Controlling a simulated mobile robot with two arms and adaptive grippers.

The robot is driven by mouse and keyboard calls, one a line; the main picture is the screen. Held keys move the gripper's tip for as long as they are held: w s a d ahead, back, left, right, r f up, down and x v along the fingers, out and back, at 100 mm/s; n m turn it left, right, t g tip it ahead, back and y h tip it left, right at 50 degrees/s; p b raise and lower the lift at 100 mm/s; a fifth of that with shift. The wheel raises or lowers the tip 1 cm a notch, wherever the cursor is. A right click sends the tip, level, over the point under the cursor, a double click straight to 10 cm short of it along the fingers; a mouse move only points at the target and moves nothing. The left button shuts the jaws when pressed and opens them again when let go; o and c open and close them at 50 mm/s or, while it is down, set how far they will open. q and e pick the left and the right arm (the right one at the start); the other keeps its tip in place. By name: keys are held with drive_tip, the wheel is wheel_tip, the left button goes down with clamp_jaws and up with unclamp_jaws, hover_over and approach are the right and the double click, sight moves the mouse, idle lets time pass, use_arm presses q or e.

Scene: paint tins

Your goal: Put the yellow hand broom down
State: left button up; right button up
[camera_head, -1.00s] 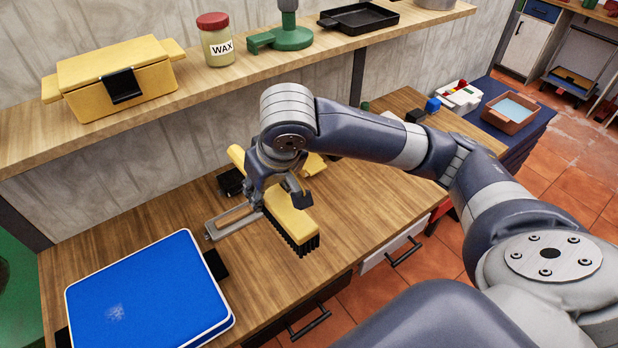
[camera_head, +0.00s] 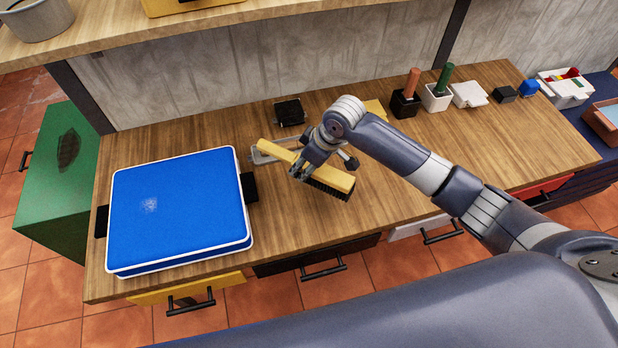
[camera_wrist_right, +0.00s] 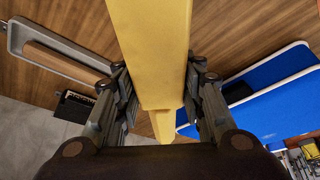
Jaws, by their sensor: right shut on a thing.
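The yellow hand broom (camera_head: 335,178) has a yellow body and dark bristles underneath. My right gripper (camera_head: 305,168) is shut on the middle of it, over the wooden worktop (camera_head: 290,218). The bristles face down; I cannot tell whether they touch the wood. In the right wrist view the broom's yellow body (camera_wrist_right: 152,60) runs between the two fingers of my right gripper (camera_wrist_right: 160,100), which hide part of its sides. My left gripper is not in view.
A large blue case (camera_head: 185,215) with a white rim lies left of the broom. A grey metal frame (camera_head: 262,153) and a small black block (camera_head: 290,112) lie behind it. Several pots and boxes stand at the right back. The worktop's front middle is clear.

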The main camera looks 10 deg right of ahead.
sight(321, 170)
drive_tip(key=shift+f, duration=2.45)
drive_tip(key=shift+f, duration=0.1)
drive_tip(key=o, duration=0.9)
drive_tip(key=shift+f, duration=0.1)
drive_tip(key=shift+o, duration=0.2)
drive_tip(key=shift+r, duration=0.3)
drive_tip(key=v, duration=1.1)
drive_tip(key=shift+s+r, duration=0.1)
drive_tip(key=shift+r, duration=0.3)
